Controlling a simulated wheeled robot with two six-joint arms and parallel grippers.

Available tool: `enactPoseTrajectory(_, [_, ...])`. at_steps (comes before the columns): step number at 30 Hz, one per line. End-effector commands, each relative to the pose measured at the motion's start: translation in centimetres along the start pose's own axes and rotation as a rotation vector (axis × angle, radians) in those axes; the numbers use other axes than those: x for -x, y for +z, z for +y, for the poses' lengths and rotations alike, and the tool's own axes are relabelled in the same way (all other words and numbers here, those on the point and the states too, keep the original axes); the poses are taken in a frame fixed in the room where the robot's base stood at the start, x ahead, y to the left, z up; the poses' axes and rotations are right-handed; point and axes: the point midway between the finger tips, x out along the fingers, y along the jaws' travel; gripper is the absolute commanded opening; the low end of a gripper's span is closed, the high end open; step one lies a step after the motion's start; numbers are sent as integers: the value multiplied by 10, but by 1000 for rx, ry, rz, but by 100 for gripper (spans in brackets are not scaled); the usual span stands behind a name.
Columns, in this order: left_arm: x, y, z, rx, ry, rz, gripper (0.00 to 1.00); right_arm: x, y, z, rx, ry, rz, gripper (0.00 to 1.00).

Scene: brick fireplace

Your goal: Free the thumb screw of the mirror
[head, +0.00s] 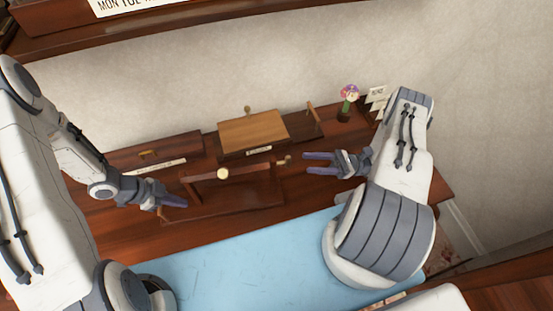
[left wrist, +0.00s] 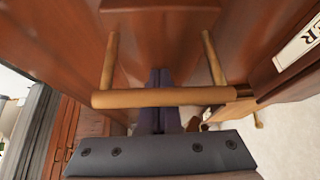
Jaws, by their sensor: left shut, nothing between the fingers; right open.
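A dark wooden frame on a base (head: 245,200), which seems to be the mirror, stands at the middle front of the desk. No mirror glass can be made out. A round pale-brass knob (head: 222,173) shows on its front, and a smaller brass piece (head: 284,160) is at its right end. I cannot tell which is the thumb screw. My left gripper (head: 174,202) is shut and empty at the frame's left end. In the left wrist view its closed fingers (left wrist: 160,78) show behind a light wooden bar (left wrist: 165,97). My right gripper (head: 320,163) is open, just right of the frame.
A wooden box with a tan lid (head: 253,131) stands behind the frame. A low brown box (head: 155,151) is at the back left. A small flower pot (head: 347,105) and cards are at the back right. A blue mat (head: 240,262) lies in front. A shelf (head: 150,30) overhangs the back.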

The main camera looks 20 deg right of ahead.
Motion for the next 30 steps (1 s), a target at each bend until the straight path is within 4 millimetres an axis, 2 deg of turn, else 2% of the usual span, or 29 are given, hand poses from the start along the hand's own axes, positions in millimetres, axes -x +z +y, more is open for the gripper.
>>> enactPoseTrajectory(4, [-3,2,3,3,7,-5,0,8,-1,0,-1,-1,-1,45])
enactPoseTrajectory(17, [-1,1,3,2,7,-5,0,7,1,0,-1,0,-1,45])
enactPoseTrajectory(30, [28,-17,1,0,2,-3,0,-6,32,0,-1,0,-1,45])
